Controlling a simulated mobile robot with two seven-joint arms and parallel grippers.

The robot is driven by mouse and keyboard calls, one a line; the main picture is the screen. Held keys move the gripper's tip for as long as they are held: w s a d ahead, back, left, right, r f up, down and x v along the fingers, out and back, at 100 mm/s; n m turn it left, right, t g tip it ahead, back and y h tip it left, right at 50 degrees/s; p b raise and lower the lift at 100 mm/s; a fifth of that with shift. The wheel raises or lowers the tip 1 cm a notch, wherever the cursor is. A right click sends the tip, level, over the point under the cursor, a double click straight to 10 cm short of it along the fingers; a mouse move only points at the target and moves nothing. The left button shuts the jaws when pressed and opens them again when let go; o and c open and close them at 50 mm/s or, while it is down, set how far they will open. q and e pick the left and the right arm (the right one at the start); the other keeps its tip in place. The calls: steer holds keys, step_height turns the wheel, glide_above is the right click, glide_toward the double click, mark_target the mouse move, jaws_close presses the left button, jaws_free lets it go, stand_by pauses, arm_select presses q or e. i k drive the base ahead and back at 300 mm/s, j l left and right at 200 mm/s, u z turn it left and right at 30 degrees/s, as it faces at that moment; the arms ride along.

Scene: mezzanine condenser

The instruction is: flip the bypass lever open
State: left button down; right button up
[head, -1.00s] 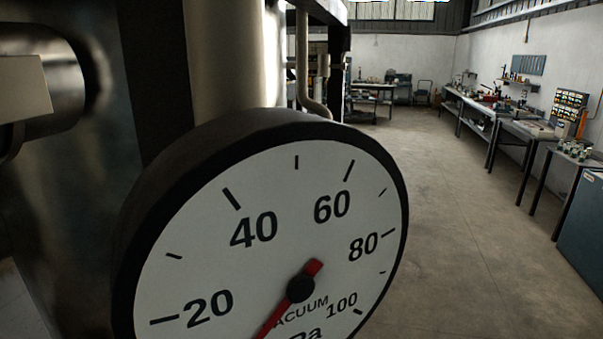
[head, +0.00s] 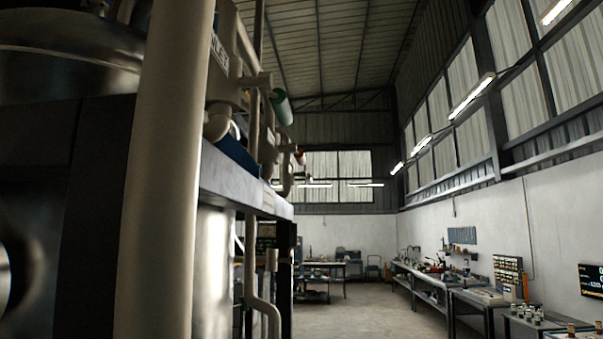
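A lever with a green grip (head: 281,107) sticks out from the pale pipework (head: 238,70) at the upper left of centre, above the edge of a raised platform. A smaller red-tipped handle (head: 300,157) shows lower and farther back on the same pipework. No readable label marks either one as the bypass lever, so I cannot tell which it is. Neither of my grippers is in view.
A thick pale vertical pipe (head: 167,170) stands close in front and hides part of the pipework. A dark steel platform edge (head: 245,190) runs below the valves. Workbenches (head: 440,285) line the right wall. Open floor (head: 370,318) lies between.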

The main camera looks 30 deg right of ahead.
mark_target(299, 153)
steer(key=k+l, duration=0.1)
steer(key=l, duration=0.35)
steer(key=k+l, duration=0.1)
steer(key=l, duration=0.4)
steer(key=l+z, duration=0.1)
steer(key=l, duration=0.45)
steer(key=i+l+z, duration=0.1)
steer(key=l, duration=0.4)
steer(key=i+l, duration=0.25)
steer(key=l, duration=0.2)
steer(key=i+l+z, duration=0.1)
steer(key=l, duration=0.4)
steer(key=i+l, duration=0.35)
steer(key=i+l+z, duration=0.1)
steer(key=i+l, duration=0.2)
steer(key=l, duration=0.25)
